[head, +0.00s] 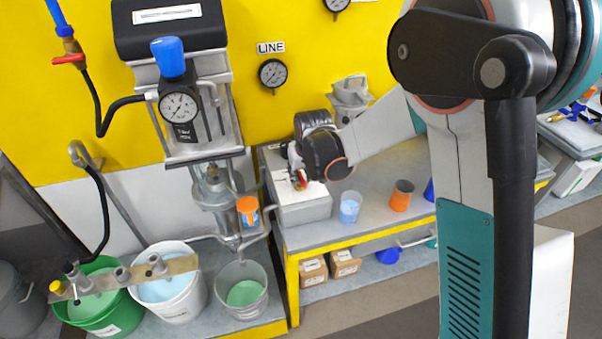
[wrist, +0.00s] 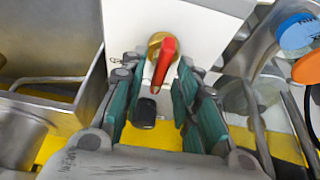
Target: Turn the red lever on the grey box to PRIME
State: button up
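The grey box (head: 305,212) stands on the bench beside the yellow wall, with a pale top plate. Its red lever (head: 301,179) shows just below my gripper (head: 293,163) in the head view. In the wrist view the red lever (wrist: 165,62) sits on a round brass hub (wrist: 155,44) on the pale plate (wrist: 205,30). My gripper (wrist: 160,78) is open, with one teal-padded finger on each side of the lever. Gaps show between the lever and both fingers. I cannot read any PRIME marking; part of the plate is hidden by the fingers.
A clear cup of blue liquid (head: 349,207) and an orange cup (head: 401,196) stand right of the box. The drum pump with its gauge (head: 178,107) stands left, near an orange cap (head: 248,206). Buckets (head: 171,292) are below. A dark rounded piece (wrist: 145,112) lies below the lever.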

grip_shut()
jog(key=shift+n, duration=0.3)
jog(key=n+y, duration=0.1)
jog(key=n, duration=0.3)
jog(key=shift+w+d+g+y, duration=0.1)
jog(key=shift+d+g+y, duration=0.05)
jog(key=shift+g+y, duration=0.25)
jog(key=shift+n+g+y+b, duration=0.3)
jog(key=shift+n+g+y, duration=0.2)
jog(key=shift+n, duration=1.6)
jog(key=shift+o, duration=1.3)
grip_release()
